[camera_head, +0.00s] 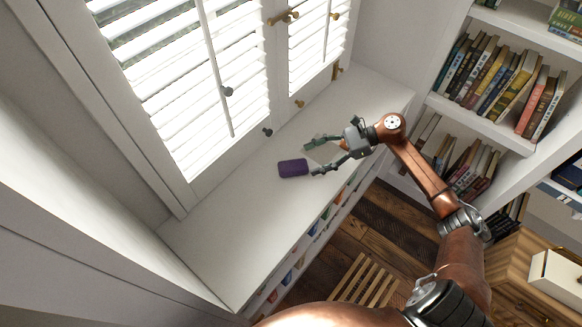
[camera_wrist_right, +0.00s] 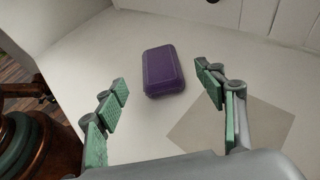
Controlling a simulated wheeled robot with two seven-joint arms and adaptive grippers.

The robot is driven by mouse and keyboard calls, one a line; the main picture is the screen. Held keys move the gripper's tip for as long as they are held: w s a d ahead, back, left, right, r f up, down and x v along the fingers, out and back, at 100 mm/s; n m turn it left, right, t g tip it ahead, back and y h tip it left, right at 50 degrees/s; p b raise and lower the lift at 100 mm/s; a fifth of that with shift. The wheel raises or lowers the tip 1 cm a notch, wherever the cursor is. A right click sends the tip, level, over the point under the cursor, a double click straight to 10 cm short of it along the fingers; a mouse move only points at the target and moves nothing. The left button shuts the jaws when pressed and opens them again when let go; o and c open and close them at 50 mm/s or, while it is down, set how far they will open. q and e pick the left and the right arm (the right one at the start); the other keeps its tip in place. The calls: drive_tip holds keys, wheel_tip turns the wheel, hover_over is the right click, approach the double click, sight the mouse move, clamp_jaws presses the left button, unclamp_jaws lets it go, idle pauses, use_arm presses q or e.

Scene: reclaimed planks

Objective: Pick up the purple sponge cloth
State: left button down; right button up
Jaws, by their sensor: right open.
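The purple sponge cloth (camera_head: 293,168) lies flat on a white window-seat ledge in the head view. In the right wrist view it (camera_wrist_right: 163,72) is a rounded purple block ahead of the fingers, between their lines. My right gripper (camera_head: 311,157) is open and empty just right of the cloth, with its fingers pointing at it. In the wrist view the green-padded fingertips (camera_wrist_right: 163,83) are spread wide, one to each side, and do not appear to touch the cloth. My left gripper is not in the head view.
The white ledge (camera_head: 225,235) is mostly clear around the cloth. A pale square (camera_wrist_right: 228,132) lies on it near the right finger. Shuttered windows (camera_head: 190,75) with knobs rise behind. Bookshelves (camera_head: 480,115) stand to the right, and a slatted wooden piece (camera_head: 366,283) is on the floor.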

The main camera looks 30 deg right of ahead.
sight(294, 165)
drive_tip(key=x, duration=0.2)
drive_tip(key=shift+w+a+f, duration=0.1)
drive_tip(key=shift+a+f, duration=0.05)
drive_tip(key=shift+a, duration=0.15)
drive_tip(key=b+x, duration=0.1)
drive_tip(key=x, duration=0.3)
drive_tip(key=shift+f+b, duration=0.1)
drive_tip(key=shift+b, duration=0.3)
drive_tip(key=shift+w+a+f, duration=0.1)
drive_tip(key=shift+w+a, duration=0.05)
drive_tip(key=shift+a, duration=0.25)
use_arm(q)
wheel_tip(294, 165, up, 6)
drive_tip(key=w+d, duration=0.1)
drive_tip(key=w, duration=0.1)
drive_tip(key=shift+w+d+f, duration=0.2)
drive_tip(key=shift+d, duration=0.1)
use_arm(e)
drive_tip(key=shift+c, duration=0.5)
drive_tip(key=c, duration=0.9)
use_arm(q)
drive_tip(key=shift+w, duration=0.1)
